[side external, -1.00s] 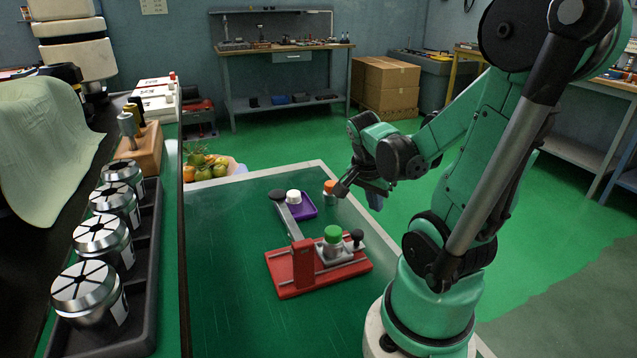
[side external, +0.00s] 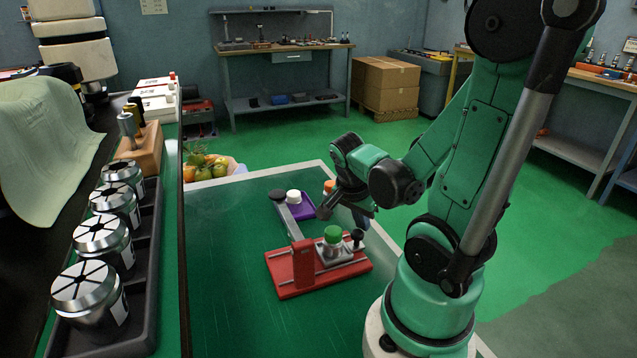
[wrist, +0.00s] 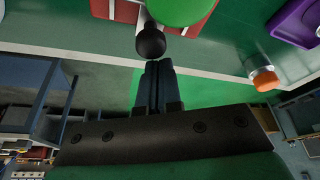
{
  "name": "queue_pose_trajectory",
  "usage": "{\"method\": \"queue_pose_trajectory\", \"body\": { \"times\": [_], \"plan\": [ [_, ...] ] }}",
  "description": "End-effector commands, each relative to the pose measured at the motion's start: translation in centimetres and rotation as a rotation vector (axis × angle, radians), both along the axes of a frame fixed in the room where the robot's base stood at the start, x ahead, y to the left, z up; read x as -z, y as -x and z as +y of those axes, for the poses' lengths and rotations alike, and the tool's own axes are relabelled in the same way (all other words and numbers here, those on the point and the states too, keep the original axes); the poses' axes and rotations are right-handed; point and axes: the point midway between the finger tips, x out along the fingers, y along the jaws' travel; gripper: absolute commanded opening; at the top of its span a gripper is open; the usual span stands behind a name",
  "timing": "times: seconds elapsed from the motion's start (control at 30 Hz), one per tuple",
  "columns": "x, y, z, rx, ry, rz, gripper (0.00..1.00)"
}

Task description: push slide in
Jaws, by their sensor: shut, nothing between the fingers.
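The slide (side external: 334,253) is a silver carriage with a green round part (side external: 333,234) on top. It sits on rails over a red base (side external: 290,283) on the green table. A black knob (side external: 357,236) stands at the carriage's right end; it also shows in the wrist view (wrist: 151,42). My gripper (side external: 361,222) is shut and empty, just beyond the knob in the side view. In the wrist view the shut fingertips (wrist: 158,66) sit just below the knob and nearly line up with it. I cannot tell whether they touch.
A grey lever (side external: 289,216) with a black end reaches from the red upright to the back left. The table's left and front areas are clear.

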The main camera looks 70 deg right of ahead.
Motion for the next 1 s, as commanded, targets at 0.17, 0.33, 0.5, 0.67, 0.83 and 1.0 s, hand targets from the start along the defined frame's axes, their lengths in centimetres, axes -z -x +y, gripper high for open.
{"method": "queue_pose_trajectory", "body": {
  "times": [0.17,0.33,0.5,0.67,0.83,1.0],
  "plan": [
    [0.0,-2.0,1.9,-0.013,0.000,0.000,0.00],
    [0.0,-4.1,4.0,-0.009,0.000,0.001,0.00],
    [0.0,-5.2,5.1,-0.003,0.000,0.001,0.00],
    [0.0,-5.3,5.3,0.000,-0.001,0.000,0.00],
    [0.0,-5.3,5.3,-0.001,-0.002,0.000,0.00],
    [0.0,-5.1,4.9,0.001,-0.002,-0.001,0.00]
  ]
}}
